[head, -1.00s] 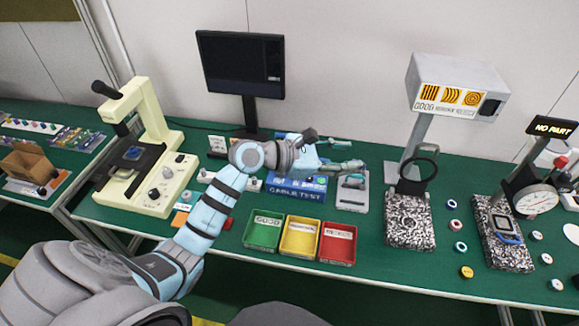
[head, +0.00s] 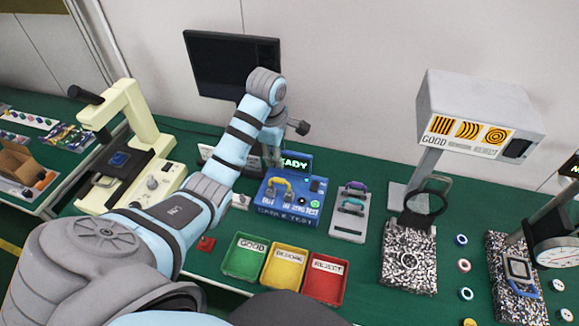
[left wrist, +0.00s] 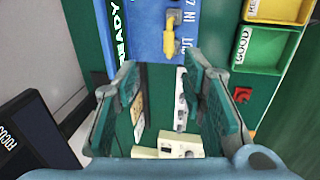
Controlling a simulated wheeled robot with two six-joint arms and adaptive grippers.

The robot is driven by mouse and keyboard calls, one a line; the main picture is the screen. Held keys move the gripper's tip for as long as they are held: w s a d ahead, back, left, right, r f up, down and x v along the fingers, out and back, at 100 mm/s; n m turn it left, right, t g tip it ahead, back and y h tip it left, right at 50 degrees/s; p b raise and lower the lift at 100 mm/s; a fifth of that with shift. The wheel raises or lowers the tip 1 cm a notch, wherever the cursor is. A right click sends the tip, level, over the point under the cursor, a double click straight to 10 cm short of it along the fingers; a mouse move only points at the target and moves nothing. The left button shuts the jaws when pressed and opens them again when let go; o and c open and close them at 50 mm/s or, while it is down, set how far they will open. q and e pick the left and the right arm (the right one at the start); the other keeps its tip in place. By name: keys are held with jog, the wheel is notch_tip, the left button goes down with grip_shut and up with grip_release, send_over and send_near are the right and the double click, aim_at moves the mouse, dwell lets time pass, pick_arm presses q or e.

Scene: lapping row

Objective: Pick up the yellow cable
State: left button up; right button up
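The yellow cable (head: 279,184) is a short arched lead standing on the blue cable tester (head: 282,220), with grey plug parts at its ends. It also shows in the left wrist view (left wrist: 183,43), at the top, just beyond the fingertips. My left gripper (head: 271,158) points down at the back left of the tester, partly hidden by my own arm. In the left wrist view its two green-padded fingers (left wrist: 160,70) are spread, with nothing between them. The fingers are apart from the cable. My right gripper is in no view.
A grey rack (head: 348,226) with a purple and a teal cable stands right of the tester. Green (head: 228,268), yellow (head: 270,284) and red (head: 310,292) bins are in front. A monitor (head: 215,65) stands behind my arm; a microscope-like stand (head: 150,130) is left.

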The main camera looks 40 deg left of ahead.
pick_arm(q)
notch_tip(320, 180, down, 2)
jog(key=b, duration=1)
send_over(279, 179)
jog(key=s, duration=0.2)
jog(key=f, duration=0.5)
jog(key=shift+w+f, duration=0.25)
jog(key=f+b, duration=0.1)
jog(key=w+f, duration=0.1)
jog(key=f+b, duration=0.1)
jog(key=shift+w+f+b, duration=0.25)
jog(key=shift+w+b, duration=0.05)
notch_tip(279, 179, down, 2)
jog(key=shift+f, duration=0.35)
grip_shut()
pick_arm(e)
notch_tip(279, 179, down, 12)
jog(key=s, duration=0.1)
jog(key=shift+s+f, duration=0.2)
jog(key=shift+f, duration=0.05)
